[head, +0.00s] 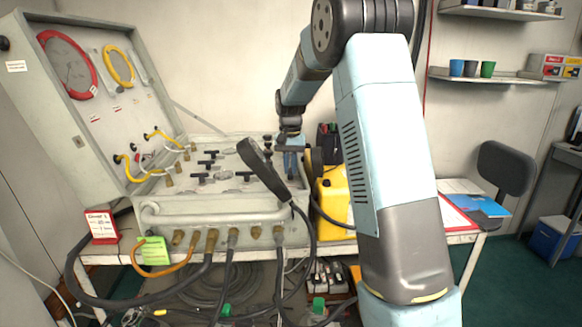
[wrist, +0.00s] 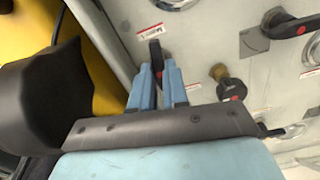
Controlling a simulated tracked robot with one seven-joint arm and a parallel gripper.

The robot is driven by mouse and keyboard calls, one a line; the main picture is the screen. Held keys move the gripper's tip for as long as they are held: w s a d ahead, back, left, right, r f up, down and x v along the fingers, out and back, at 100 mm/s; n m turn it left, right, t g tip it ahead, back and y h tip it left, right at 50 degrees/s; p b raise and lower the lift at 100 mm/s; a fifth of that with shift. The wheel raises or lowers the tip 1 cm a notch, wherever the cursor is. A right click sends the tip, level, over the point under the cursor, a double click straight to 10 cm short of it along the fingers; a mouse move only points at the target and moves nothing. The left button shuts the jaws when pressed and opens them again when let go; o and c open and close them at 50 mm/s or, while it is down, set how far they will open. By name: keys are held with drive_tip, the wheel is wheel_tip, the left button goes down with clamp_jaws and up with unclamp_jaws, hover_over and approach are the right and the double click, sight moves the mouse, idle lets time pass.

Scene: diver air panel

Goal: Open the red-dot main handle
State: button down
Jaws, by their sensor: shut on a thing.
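My gripper (wrist: 157,88) has its two blue fingers on either side of a slim black handle (wrist: 156,58), shut on it. A small red mark shows on this handle low between the fingers, and a red-and-white label sits above it. In the head view my gripper (head: 291,165) is at the right end of the grey air panel (head: 215,218); the held handle is hidden there. Two other black handles with red dots show in the wrist view, one right of the fingers (wrist: 232,90) and a longer one at the upper right (wrist: 284,22).
A black paddle-shaped object (head: 262,168) leans across the panel just left of my gripper. A yellow container (head: 334,200) stands right of the panel. Several black handles (head: 208,166) sit on the panel's left. The raised lid (head: 95,110) carries coiled hoses.

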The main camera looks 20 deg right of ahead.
sight(290, 170)
drive_tip(key=shift+n, duration=0.6)
drive_tip(key=c, duration=1.1)
unclamp_jaws()
drive_tip(key=shift+r, duration=0.15)
wheel_tip(290, 170, up, 14)
drive_tip(key=shift+f, duration=0.25)
